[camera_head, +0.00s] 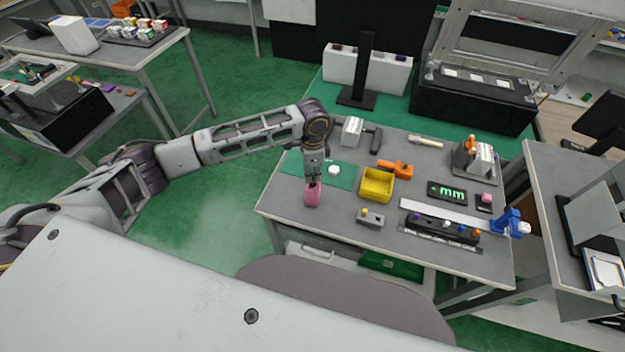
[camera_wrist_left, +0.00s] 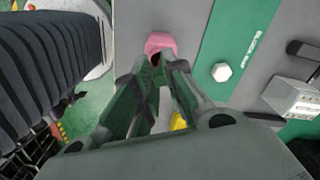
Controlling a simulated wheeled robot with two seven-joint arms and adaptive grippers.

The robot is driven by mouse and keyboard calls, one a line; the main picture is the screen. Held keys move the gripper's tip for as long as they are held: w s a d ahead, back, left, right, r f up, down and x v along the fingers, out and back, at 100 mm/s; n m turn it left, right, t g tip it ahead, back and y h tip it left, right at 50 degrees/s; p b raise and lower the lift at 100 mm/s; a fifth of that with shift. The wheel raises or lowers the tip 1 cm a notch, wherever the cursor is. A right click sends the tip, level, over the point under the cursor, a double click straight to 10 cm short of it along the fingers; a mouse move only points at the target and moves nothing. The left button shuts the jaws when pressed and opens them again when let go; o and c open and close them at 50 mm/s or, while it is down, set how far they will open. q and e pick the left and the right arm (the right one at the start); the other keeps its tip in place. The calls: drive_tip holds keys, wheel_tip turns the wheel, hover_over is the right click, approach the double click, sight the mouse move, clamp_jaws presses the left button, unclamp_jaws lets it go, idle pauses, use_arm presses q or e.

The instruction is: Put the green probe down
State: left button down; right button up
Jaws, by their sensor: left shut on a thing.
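My left gripper (camera_head: 313,180) points down at the near left part of the grey table, right over a pink holder-like object (camera_head: 312,195). In the left wrist view the fingertips (camera_wrist_left: 160,62) close together at the near side of the pink object (camera_wrist_left: 163,42), within its outline. The gripper is shut on a narrow thing mostly hidden between the fingertips. I take it as the green probe, but its colour and shape cannot be made out. Whether it touches the pink object cannot be told. My right gripper is not in view.
A green mat (camera_head: 343,179) with a white hexagonal piece (camera_head: 334,170) lies behind the gripper. A yellow bin (camera_head: 377,185), an orange tool (camera_head: 396,168) and a small grey switch box (camera_head: 370,217) stand to the right. A black fixture with knobs (camera_head: 443,228) is farther right.

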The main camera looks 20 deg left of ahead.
sight(313, 174)
use_arm(q)
drive_tip(key=shift+f, duration=0.1)
drive_tip(key=shift+f, duration=1.7)
drive_tip(key=shift+s+f, duration=0.2)
drive_tip(key=shift+f, duration=0.1)
drive_tip(key=shift+s+f, duration=0.25)
drive_tip(key=shift+f, duration=0.15)
drive_tip(key=shift+s+f, duration=0.1)
drive_tip(key=shift+f, duration=0.1)
drive_tip(key=c, duration=1.5)
unclamp_jaws()
drive_tip(key=shift+w+f, duration=0.2)
drive_tip(key=shift+w, duration=0.2)
